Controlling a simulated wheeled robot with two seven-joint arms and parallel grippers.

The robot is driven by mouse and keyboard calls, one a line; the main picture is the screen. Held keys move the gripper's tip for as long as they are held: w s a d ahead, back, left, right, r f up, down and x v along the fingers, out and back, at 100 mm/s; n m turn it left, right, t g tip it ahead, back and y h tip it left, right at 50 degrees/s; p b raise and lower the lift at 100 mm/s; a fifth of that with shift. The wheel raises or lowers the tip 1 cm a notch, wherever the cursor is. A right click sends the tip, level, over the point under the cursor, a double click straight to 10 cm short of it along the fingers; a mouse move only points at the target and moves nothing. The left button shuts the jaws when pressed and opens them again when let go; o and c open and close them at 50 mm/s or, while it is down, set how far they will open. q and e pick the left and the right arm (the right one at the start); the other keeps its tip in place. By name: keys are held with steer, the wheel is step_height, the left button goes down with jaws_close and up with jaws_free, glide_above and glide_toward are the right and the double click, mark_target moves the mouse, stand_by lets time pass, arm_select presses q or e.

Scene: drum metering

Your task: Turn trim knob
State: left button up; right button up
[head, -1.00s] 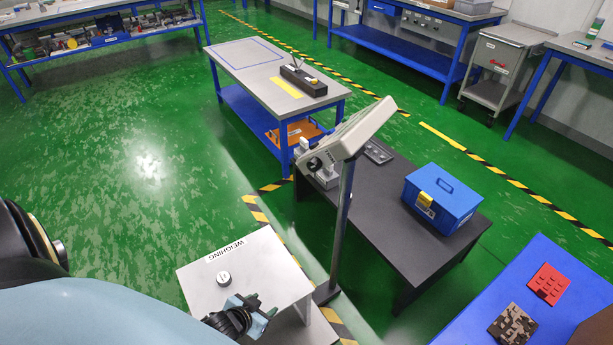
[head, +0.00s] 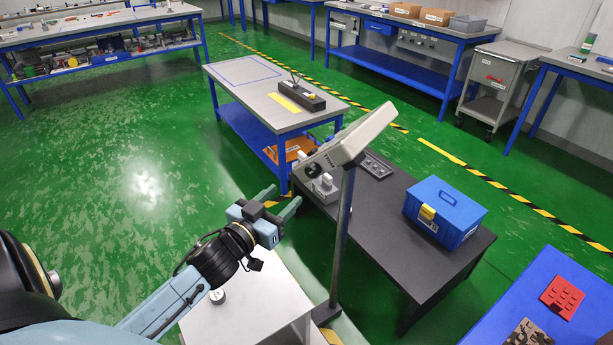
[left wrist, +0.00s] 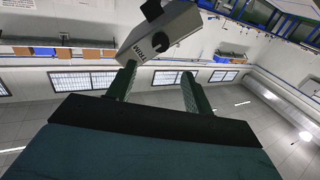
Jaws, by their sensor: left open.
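The black trim knob (head: 311,171) sits on the lower left end face of a tilted pale indicator box (head: 357,136) on a post. The word TRIM is printed beside it. In the left wrist view the knob (left wrist: 160,44) shows on the box's end, beyond and between the fingers. My left gripper (head: 280,200) is open and empty, to the lower left of the knob and apart from it. Its two green fingers (left wrist: 158,76) are spread towards the box. My right gripper is not in view.
The grey post (head: 342,240) stands between a white weighing table (head: 255,305) and a dark table (head: 410,225). The weighing table bears a small metal weight (head: 217,296). A blue toolbox (head: 445,212) and a white-grey device (head: 325,188) sit on the dark table.

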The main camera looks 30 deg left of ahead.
mark_target(310, 173)
arm_select(q)
steer(key=w, duration=0.9)
steer(key=shift+f+b, duration=0.1)
steer(key=shift+b, duration=0.2)
steer(key=shift+w, duration=0.7)
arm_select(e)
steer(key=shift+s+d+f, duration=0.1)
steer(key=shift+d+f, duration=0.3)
arm_select(q)
steer(key=c, duration=0.9)
steer(key=shift+c, duration=0.2)
steer(key=shift+m, duration=0.3)
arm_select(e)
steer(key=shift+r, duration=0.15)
arm_select(q)
steer(key=shift+m+p, duration=0.45)
steer(key=shift+m, duration=0.75)
steer(key=shift+d+m, duration=0.1)
steer(key=shift+m, duration=1.3)
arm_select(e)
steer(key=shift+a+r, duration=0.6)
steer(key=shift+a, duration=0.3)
